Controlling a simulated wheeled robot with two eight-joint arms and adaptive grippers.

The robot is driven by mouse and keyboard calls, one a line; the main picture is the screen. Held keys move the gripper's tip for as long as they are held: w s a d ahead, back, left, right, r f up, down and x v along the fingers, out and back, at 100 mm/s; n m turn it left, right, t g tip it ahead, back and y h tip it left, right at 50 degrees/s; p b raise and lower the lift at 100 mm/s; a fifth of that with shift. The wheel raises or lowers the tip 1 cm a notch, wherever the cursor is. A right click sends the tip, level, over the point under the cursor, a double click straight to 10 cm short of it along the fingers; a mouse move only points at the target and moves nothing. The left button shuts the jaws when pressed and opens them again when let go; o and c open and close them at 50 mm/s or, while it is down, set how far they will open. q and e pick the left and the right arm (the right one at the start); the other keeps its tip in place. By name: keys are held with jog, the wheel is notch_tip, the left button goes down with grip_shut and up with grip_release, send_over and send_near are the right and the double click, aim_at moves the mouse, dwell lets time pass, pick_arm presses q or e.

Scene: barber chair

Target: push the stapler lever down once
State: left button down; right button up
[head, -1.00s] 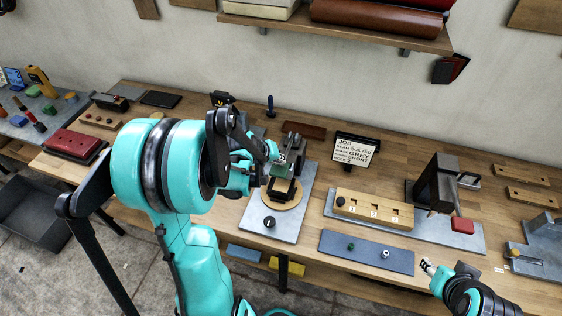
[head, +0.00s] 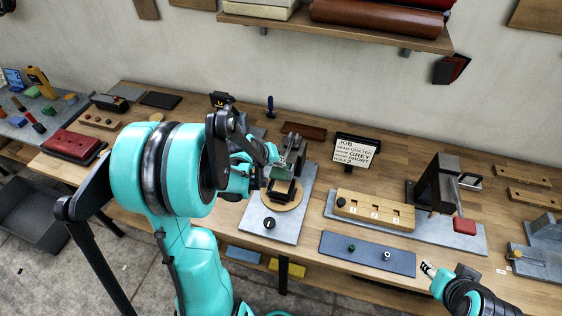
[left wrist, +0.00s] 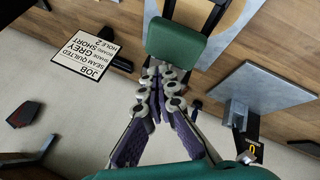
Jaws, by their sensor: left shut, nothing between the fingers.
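The likely stapler is a dark upright press-like device (head: 436,184) with a red pad (head: 464,226) on its front arm, on a grey plate at the right of the bench. My left gripper (head: 272,156) is well to its left, by a small chair-like assembly with a green pad (head: 283,172). In the left wrist view my left gripper (left wrist: 166,72) is shut and empty, its fingertips at the edge of the green pad (left wrist: 180,48); I cannot tell if they touch. My right gripper (head: 428,268) is at the bench's front edge, too small to read.
A wooden block with numbered holes (head: 376,211) and a blue-grey mat (head: 366,254) lie between the assembly and the press. A job sign (head: 355,150) stands behind. A shelf with rolls (head: 335,30) is above. A grey bin (head: 35,215) is at left.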

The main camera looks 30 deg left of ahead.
dwell(0.3)
pick_arm(q)
jog(key=shift+w+r+p, duration=0.15)
jog(key=shift+r+p, duration=0.55)
jog(key=shift+r, duration=0.3)
jog(key=shift+w+r+p, duration=0.15)
jog(key=shift+r+p, duration=0.55)
jog(key=shift+r, duration=0.25)
jog(key=shift+a, duration=0.1)
jog(key=r+p, duration=0.2)
jog(key=r, duration=0.1)
jog(key=r+p, duration=0.1)
jog(key=r, duration=0.1)
jog(key=shift+w, duration=0.4)
